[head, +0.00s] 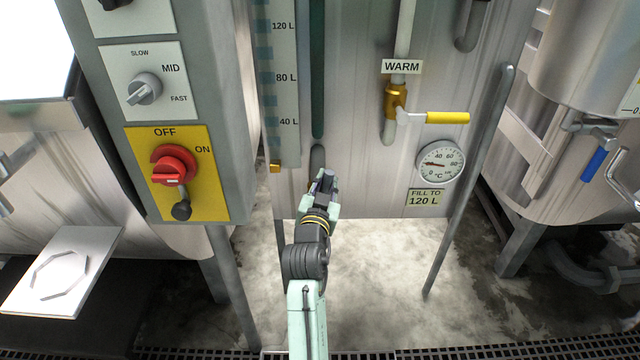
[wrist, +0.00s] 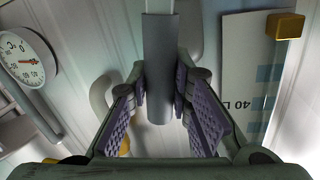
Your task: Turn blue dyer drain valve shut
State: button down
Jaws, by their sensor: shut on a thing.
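My gripper (head: 325,188) is low in front of the middle steel tank (head: 360,130). In the wrist view the gripper's purple ribbed pads (wrist: 163,100) lie on both sides of a grey cylindrical bar (wrist: 161,60), shut on it. I cannot tell whether the bar is the drain valve's handle. No blue drain handle shows on this tank.
Right of my gripper are a dial gauge (head: 440,163) and a yellow-handled WARM valve (head: 447,118). A control box with a red switch (head: 173,165) is at left. A blue-handled valve (head: 596,161) is on the right tank. A slanted grey rod (head: 470,175) stands near.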

jog(key=d+f+m+g+y, duration=0.1)
jog(key=d+f+m+y, duration=0.2)
jog(key=d+f+m, duration=0.5)
jog(key=shift+f+m+p, duration=0.45)
jog(key=shift+f+m, duration=0.75)
jog(key=shift+m, duration=1.7)
jog(key=shift+d+g, duration=0.1)
jog(key=shift+g, duration=0.2)
jog(key=c, duration=1.4)
grip_release()
jog(key=shift+c, duration=0.2)
jog(key=v, duration=1.2)
jog(key=shift+d, duration=0.15)
